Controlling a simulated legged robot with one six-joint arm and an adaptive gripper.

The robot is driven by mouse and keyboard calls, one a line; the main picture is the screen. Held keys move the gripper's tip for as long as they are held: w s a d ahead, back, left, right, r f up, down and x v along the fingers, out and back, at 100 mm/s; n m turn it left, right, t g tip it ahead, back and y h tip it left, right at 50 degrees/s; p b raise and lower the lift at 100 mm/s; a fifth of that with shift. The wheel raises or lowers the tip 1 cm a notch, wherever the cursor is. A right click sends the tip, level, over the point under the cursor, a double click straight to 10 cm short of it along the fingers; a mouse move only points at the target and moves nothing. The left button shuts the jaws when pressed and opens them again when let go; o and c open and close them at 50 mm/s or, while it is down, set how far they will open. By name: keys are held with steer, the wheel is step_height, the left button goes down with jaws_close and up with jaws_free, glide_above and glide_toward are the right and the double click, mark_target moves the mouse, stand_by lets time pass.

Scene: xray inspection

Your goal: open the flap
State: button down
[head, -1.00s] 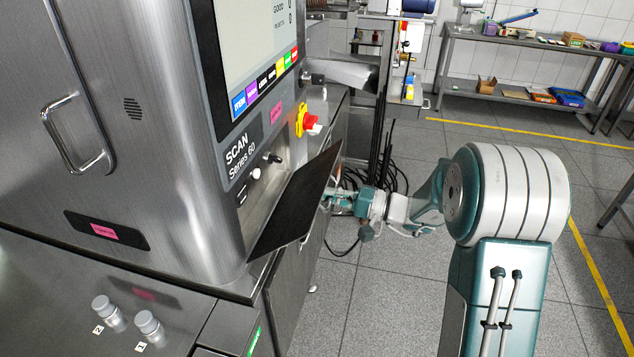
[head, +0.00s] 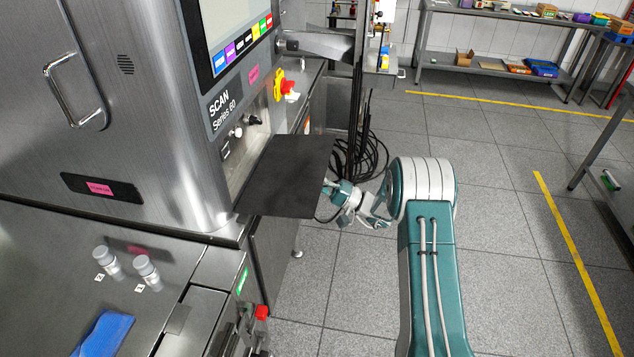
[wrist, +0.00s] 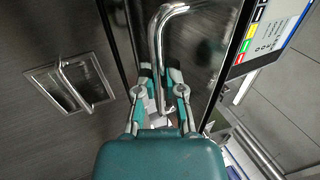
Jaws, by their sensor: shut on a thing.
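The flap (head: 288,172) is a flat dark panel on the front of the steel scan machine, below its screen. It stands out from the machine, swung down to nearly level. In the wrist view, a bent metal handle (wrist: 155,40) is on the dark flap (wrist: 200,45). My gripper (wrist: 161,82) is shut on this handle, with a finger on each side of it. In the head view, my gripper (head: 331,190) is at the flap's outer edge, and its fingertips and the handle are hidden behind the panel.
A yellow and red knob (head: 284,88) is on the machine above the flap. Black cables (head: 369,160) hang and coil behind my wrist. Two capped vials (head: 147,272) stand on the steel counter at lower left. The floor to the right is open.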

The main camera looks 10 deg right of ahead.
steer(key=shift+f, duration=0.45)
steer(key=shift+y, duration=0.3)
steer(key=c, duration=0.7)
jaws_free()
steer(key=v, duration=1.2)
steer(key=shift+f, duration=0.1)
steer(key=shift+s, duration=0.1)
